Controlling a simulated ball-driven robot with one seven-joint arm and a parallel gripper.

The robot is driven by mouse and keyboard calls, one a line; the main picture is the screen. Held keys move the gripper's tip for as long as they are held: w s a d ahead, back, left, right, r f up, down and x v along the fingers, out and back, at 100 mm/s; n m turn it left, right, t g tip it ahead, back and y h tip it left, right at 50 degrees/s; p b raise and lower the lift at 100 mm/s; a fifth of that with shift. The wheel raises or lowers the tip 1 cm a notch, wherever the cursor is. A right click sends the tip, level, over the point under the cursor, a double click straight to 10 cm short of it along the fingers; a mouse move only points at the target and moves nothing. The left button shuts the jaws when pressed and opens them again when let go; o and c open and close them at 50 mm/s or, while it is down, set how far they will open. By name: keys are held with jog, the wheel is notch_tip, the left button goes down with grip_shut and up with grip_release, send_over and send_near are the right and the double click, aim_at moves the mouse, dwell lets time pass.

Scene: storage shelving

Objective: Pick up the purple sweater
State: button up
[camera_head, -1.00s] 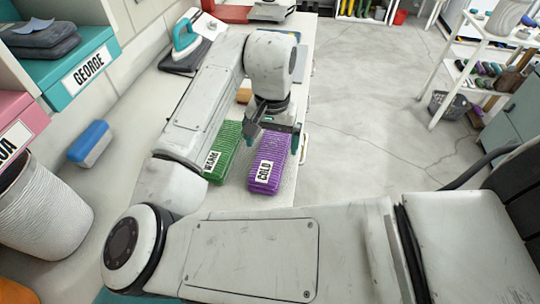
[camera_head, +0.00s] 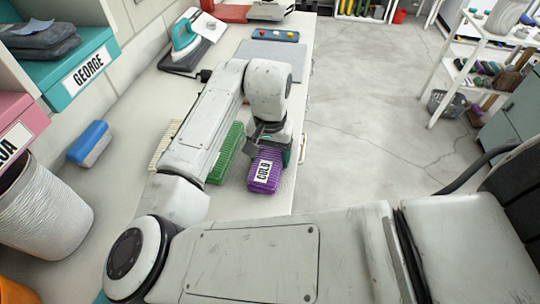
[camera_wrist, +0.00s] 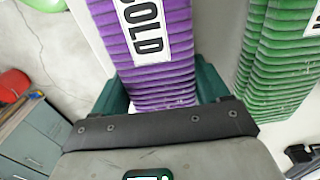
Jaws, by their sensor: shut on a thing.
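The purple sweater (camera_head: 265,171) is a folded, ribbed bundle with a white label reading COLD, near the right edge of the white table. My gripper (camera_head: 276,150) is over its far end. In the wrist view the purple sweater (camera_wrist: 158,75) runs between the two green fingers of my gripper (camera_wrist: 160,92), which are shut on its sides. I cannot tell whether it is raised off the table.
A green folded sweater (camera_head: 226,153) lies just left of the purple one; it also shows in the wrist view (camera_wrist: 277,65). A cream folded item (camera_head: 164,143) is partly behind my arm. An iron (camera_head: 185,40) and a grey board (camera_head: 272,58) are farther back.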

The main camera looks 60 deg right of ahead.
jog(key=c, duration=0.6)
jog(key=shift+r, duration=0.1)
